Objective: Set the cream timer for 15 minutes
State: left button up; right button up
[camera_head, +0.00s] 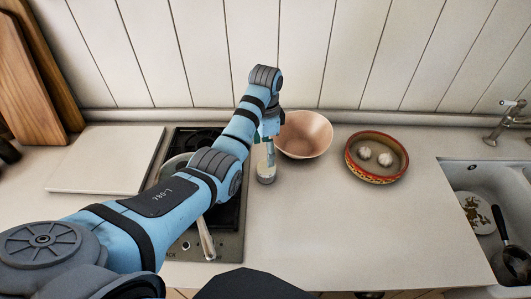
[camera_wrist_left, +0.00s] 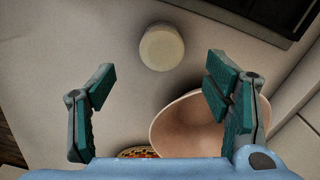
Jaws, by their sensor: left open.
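The cream timer (camera_wrist_left: 162,47) shows in the left wrist view as a small pale cylinder standing on the counter, just beyond my fingertips. In the head view it is the short pale cylinder (camera_head: 266,174) right of the stove, partly hidden by my left gripper. No dial marks are readable. My left gripper (camera_head: 267,138) is over the counter beside the pink bowl. In the wrist view its green-padded fingers (camera_wrist_left: 160,82) are wide apart with nothing between them, and the timer is apart from both. My right gripper is not in view.
A pink bowl (camera_head: 304,134) stands close behind the timer, under one finger in the wrist view. A red patterned dish (camera_head: 376,176) holds two pale bulbs. A dark stove (camera_head: 228,213) with a pan is left, a sink (camera_head: 472,177) right. The front middle counter is clear.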

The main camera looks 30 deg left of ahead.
pick_arm(q)
jog(key=shift+n+t, duration=0.4)
jog(key=shift+n, duration=0.3)
jog(key=s+a, duration=0.1)
jog(key=a, duration=0.1)
jog(key=s+a+f, duration=0.1)
jog(key=a, duration=0.1)
jog(key=s+a+f, duration=0.1)
jog(key=a, duration=0.1)
jog(key=shift+s+a+f, duration=0.1)
jog(key=shift+s+a, duration=0.2)
jog(key=shift+a, duration=0.05)
notch_tip(320, 180, up, 2)
jog(key=t, duration=0.1)
jog(key=n+t+h, duration=0.2)
jog(key=n, duration=0.1)
send_near(264, 166)
jog(key=x, duration=0.9)
jog(key=shift+w+d+f, duration=0.15)
jog(key=c, duration=1.1)
jog(key=shift+m, duration=0.4)
jog(key=shift+c, duration=0.2)
